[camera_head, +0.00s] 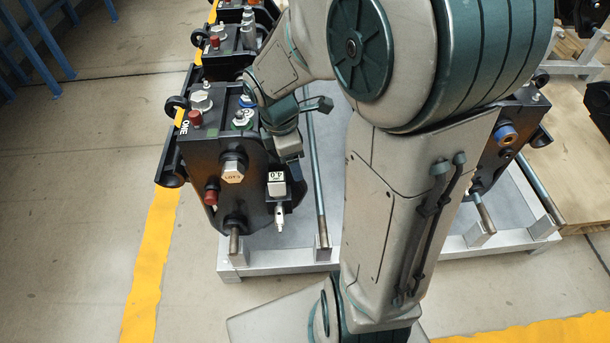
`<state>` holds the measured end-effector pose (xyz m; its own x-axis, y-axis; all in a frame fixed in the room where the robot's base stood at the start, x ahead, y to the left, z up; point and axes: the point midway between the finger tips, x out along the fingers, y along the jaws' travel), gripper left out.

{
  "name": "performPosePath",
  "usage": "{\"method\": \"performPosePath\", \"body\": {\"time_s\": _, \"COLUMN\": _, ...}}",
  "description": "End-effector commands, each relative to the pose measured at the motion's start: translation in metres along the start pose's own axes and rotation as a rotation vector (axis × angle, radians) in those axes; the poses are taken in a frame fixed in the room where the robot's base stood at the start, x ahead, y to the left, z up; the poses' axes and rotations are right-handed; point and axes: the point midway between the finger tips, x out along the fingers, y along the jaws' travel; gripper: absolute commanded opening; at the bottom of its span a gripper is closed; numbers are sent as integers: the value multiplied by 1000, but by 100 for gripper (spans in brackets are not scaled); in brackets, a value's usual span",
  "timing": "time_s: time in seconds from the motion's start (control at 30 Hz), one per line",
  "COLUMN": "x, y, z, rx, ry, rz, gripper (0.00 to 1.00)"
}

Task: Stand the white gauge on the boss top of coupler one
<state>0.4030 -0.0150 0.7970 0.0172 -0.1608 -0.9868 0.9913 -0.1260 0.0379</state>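Coupler one (199,153) is a black block marked ONE, at the left end of the pale frame. A hexagonal metal fitting marked LOT-3 (232,171) sticks out of its near side. The white gauge (277,184) is a small block with dark figures on its face, at the near right side of coupler one. A slim silver tip (279,216) shows below it. My gripper (291,166) points down just above and behind the gauge. Its fingertips are small and partly hidden, so its grip on the gauge is unclear. I cannot tell which part is the boss top.
My arm covers the middle of the view and hides much of the frame (282,262). Another black coupler (229,56) stands behind coupler one, and one more (513,130) stands at the right. Red and metal fittings stick up from coupler one. Open floor lies at the left.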

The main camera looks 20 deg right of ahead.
Motion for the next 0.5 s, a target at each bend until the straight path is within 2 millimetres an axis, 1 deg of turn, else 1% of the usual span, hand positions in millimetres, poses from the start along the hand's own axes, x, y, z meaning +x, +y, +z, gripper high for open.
{"method": "performPosePath", "body": {"time_s": 0.03, "x": -10, "y": -11, "z": 2, "rx": 132, "ry": 2, "rz": 16, "gripper": 67}}
{"method": "performPosePath", "body": {"time_s": 0.1, "x": -20, "y": -25, "z": 6, "rx": 332, "ry": 14, "rz": 28, "gripper": 67}}
{"method": "performPosePath", "body": {"time_s": 0.3, "x": -44, "y": -66, "z": 11, "rx": 893, "ry": 98, "rz": 37, "gripper": 67}}
{"method": "performPosePath", "body": {"time_s": 0.4, "x": -52, "y": -83, "z": 11, "rx": 1126, "ry": 150, "rz": 20, "gripper": 67}}
{"method": "performPosePath", "body": {"time_s": 0.5, "x": -56, "y": -96, "z": 11, "rx": 1300, "ry": 195, "rz": -4, "gripper": 67}}
